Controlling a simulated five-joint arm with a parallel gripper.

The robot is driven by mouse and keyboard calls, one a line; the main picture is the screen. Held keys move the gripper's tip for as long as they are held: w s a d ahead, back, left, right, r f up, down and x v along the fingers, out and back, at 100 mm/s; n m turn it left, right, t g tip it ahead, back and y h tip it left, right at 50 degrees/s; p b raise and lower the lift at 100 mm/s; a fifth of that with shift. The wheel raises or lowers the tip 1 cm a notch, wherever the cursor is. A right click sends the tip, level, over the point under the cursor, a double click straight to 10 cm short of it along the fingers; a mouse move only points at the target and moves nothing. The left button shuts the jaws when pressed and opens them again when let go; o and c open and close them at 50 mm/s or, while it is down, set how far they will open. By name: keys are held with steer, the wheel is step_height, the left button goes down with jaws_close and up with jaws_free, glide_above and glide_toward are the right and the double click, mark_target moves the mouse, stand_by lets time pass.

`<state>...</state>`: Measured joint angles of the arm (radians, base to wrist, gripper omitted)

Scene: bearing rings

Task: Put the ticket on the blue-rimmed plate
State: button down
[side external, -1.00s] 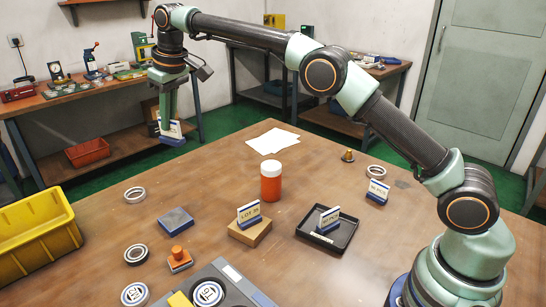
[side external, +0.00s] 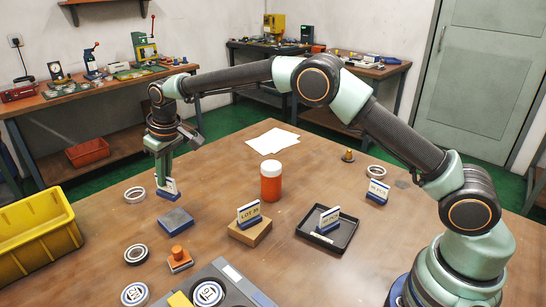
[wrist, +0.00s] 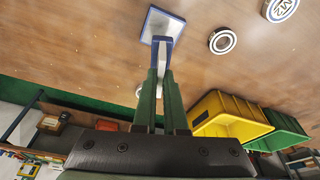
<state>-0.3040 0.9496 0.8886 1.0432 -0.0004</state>
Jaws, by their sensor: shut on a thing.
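My gripper (side external: 164,176) is shut on a ticket (side external: 171,189), a small white sign with a blue base. The ticket is held upright above the table, a little behind and above the blue-rimmed plate (side external: 176,221), a flat grey-topped square. In the wrist view the gripper's fingers (wrist: 160,75) close on the ticket, whose blue part (wrist: 161,50) shows beyond the fingertips. There the plate (wrist: 166,23) lies beyond the ticket, partly covered by it. The ticket appears apart from the plate in the side view.
A pale ring (side external: 134,195) and a dark ring (side external: 136,254) lie left of the plate. An orange-handled stamp (side external: 179,259) stands in front. Other tickets stand on a wooden block (side external: 250,233), a black tray (side external: 327,236) and the table. An orange jar (side external: 271,182) stands right; a yellow bin (side external: 36,234) left.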

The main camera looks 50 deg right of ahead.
mark_target(170, 192)
steer(key=shift+f, duration=3.65)
steer(key=shift+f, duration=0.15)
steer(key=c, duration=1)
jaws_free()
